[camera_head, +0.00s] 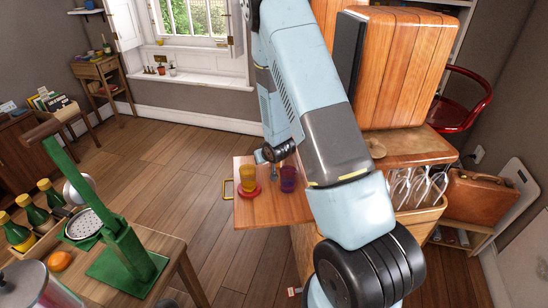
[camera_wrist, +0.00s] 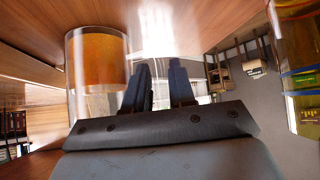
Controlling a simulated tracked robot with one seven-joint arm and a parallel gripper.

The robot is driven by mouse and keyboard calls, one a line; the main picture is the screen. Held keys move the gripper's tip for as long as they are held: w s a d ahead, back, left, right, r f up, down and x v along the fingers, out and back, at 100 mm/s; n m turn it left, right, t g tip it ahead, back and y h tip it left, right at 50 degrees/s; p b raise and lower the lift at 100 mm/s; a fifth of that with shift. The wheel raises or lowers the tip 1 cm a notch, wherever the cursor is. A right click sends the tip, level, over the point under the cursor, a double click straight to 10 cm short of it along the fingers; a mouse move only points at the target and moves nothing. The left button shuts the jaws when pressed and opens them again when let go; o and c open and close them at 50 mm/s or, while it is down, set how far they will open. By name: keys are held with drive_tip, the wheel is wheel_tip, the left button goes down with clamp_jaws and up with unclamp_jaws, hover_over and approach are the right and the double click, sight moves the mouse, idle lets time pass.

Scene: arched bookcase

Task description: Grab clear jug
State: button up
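No vessel is plainly the clear jug. A clear, round vessel with orange contents (camera_wrist: 97,60) is close on the left in the wrist view, beside my fingers. It may be the amber vessel (camera_head: 248,178) on a red coaster in the head view; I cannot be sure. A clear cylindrical container with a grey lid (camera_head: 45,286) is cut off at the lower left of the head view. My gripper (camera_wrist: 160,85) has its dark fingers apart, with nothing seen between them. In the head view my arm partly hides it, above the wooden leaf.
A purple glass (camera_head: 289,179) stands right of the amber vessel on the wooden leaf (camera_head: 265,213). A yellowish transparent thing (camera_wrist: 300,65) is at the wrist view's right edge. A green press (camera_head: 120,245) stands on the left table. Wine glasses (camera_head: 418,186) hang at right.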

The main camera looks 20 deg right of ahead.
drive_tip(key=shift+w+f, duration=0.1)
drive_tip(key=shift+c, duration=0.4)
clamp_jaws()
idle(1.0)
